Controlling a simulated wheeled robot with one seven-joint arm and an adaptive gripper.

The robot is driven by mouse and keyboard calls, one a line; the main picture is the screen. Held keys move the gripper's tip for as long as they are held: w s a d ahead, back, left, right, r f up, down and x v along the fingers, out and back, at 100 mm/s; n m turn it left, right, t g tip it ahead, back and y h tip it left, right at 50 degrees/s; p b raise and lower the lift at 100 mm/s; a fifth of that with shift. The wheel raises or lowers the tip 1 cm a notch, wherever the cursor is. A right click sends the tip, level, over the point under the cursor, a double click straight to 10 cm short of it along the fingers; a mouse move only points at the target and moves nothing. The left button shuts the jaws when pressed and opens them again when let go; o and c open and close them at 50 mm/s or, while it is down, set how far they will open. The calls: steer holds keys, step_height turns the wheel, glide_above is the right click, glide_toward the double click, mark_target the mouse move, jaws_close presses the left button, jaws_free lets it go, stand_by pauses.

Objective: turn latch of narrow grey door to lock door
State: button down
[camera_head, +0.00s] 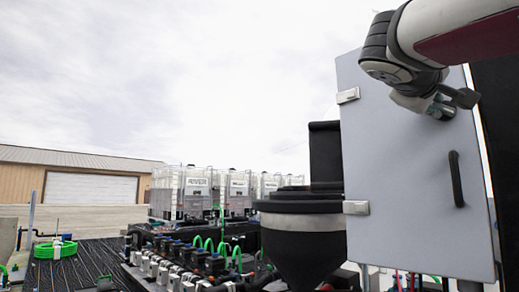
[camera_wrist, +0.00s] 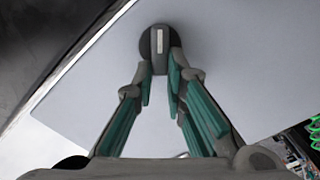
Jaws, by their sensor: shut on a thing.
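The narrow grey door (camera_head: 405,165) stands upright and looks closed on the right of the head view. It fills much of the wrist view as a pale panel (camera_wrist: 225,60). The dark latch (camera_head: 464,97) is near the door's upper right edge. In the wrist view the latch (camera_wrist: 158,38) has a round dark base with a pale mark running up its middle. My gripper (camera_head: 441,108) is at the latch; in the wrist view its teal-padded fingers (camera_wrist: 161,78) are shut on the latch's knob. The fingertips hide part of the knob.
A black pull handle (camera_head: 456,179) sits lower on the door. Two silver hinges, upper (camera_head: 348,95) and lower (camera_head: 356,207), are on its left edge. A black funnel-shaped hopper (camera_head: 301,225) stands just left of the door. White tanks (camera_head: 183,190) and green hoses are farther back.

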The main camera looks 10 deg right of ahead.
steer(key=shift+w+a+f+n+p, duration=0.1)
steer(key=shift+f+n+p, duration=0.2)
steer(key=shift+n, duration=0.95)
steer(key=shift+w+f+n+p, duration=0.1)
steer(key=shift+n+p, duration=0.25)
steer(key=shift+n, duration=0.85)
steer(key=shift+a+f+n+p, duration=0.1)
steer(key=shift+f+n+p, duration=0.2)
steer(key=shift+n, duration=0.95)
steer(key=c, duration=1.6)
jaws_free()
steer(key=v, duration=1.2)
steer(key=shift+d, duration=0.1)
